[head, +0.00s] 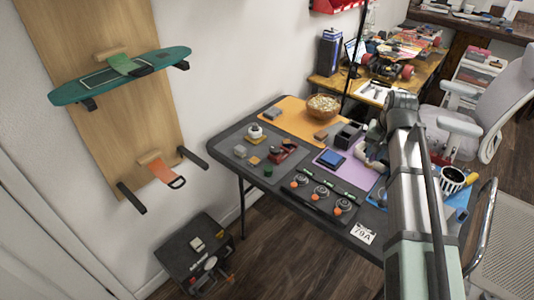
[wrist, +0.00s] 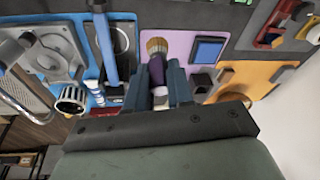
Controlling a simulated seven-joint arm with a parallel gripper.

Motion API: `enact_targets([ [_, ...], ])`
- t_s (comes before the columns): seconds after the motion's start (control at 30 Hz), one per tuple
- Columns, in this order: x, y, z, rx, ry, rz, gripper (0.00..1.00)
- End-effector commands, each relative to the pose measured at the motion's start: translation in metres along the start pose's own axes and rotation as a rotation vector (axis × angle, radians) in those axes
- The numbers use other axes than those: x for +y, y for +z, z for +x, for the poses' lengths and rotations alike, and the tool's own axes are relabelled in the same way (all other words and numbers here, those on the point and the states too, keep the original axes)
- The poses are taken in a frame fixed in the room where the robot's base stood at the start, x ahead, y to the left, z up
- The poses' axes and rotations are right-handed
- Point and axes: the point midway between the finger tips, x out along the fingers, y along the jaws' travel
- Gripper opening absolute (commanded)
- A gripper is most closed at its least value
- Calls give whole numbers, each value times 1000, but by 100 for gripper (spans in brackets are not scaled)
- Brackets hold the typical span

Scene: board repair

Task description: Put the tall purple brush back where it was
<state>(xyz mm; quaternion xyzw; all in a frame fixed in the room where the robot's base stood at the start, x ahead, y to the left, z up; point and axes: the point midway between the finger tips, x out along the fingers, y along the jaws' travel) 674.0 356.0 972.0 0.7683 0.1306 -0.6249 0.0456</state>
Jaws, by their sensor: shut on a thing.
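The purple brush (wrist: 156,70) shows in the wrist view, with tan bristles at its far end. My gripper (wrist: 157,80) is shut on its purple handle, with one dark finger on each side. The bristles point away from my palm, over the light purple mat (wrist: 181,42); I cannot tell whether the brush touches the mat. In the head view my arm covers most of the gripper, and the brush cannot be made out there.
A black-and-white striped cup (head: 452,178) stands at the table's right, also in the wrist view (wrist: 72,98). A blue square box (head: 330,159) lies on the mat. Dark open boxes (head: 348,135) and a wooden bowl (head: 323,106) stand behind. Several round parts (head: 321,192) line the front.

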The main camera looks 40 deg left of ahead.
Motion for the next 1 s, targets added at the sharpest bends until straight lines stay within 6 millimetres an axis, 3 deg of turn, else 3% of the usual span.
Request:
enact_targets([
  [0.03,-20,-2,6,-2,-4,-29,0],
  [0.47,-179,0,50,7,-45,-273,0],
  [0.7,-281,-2,81,16,-77,-445,0],
  [0.9,-362,-16,108,32,-112,-616,0],
  [1.0,-391,-32,118,47,-134,-709,0],
])
